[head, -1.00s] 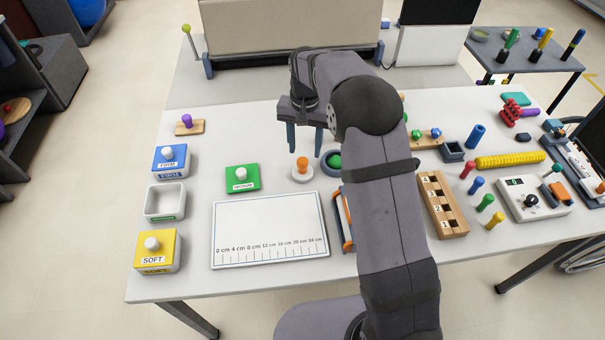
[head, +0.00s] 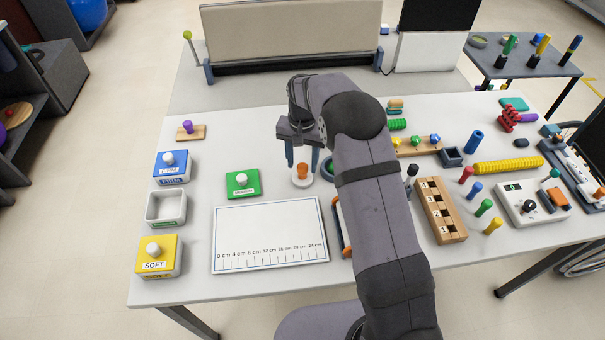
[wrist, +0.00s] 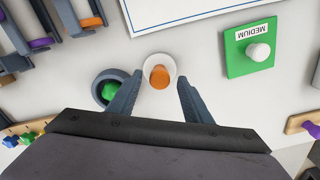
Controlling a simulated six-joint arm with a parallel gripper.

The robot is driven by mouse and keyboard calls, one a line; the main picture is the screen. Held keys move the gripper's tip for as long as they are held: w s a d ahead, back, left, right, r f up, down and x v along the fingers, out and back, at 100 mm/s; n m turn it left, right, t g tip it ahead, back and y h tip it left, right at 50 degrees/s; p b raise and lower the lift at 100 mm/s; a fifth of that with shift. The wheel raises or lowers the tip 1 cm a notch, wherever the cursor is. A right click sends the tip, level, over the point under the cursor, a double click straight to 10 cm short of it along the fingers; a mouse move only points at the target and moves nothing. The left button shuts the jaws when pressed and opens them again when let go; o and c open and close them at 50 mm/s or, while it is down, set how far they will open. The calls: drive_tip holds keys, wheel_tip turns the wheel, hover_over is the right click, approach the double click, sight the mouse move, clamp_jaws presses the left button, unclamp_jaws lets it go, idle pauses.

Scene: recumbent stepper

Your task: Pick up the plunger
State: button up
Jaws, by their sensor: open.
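The likely plunger is an orange-topped piece (head: 302,171) on a round white base, standing upright on the white table. It also shows in the wrist view (wrist: 159,77). My gripper (head: 302,161) is open above and around its top in the head view. In the wrist view my gripper (wrist: 160,84) has one finger on each side of the orange top, with a visible gap on both sides. Nothing is held. I cannot tell the exact height of the fingertips above the table.
A dark round holder with a green knob (wrist: 109,91) sits close beside my left finger in the wrist view. The green MEDIUM block (head: 242,184) stands to the left in the head view. A white ruler board (head: 268,230) lies in front. My arm hides part of the table.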

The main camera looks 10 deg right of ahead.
sight(302, 166)
drive_tip(key=shift+f+p, duration=0.3)
drive_tip(key=shift+f, duration=1.25)
clamp_jaws()
drive_tip(key=shift+r, duration=0.2)
wheel_tip(302, 166, up, 10)
drive_tip(key=shift+f+b, duration=0.15)
drive_tip(key=shift+b, duration=1)
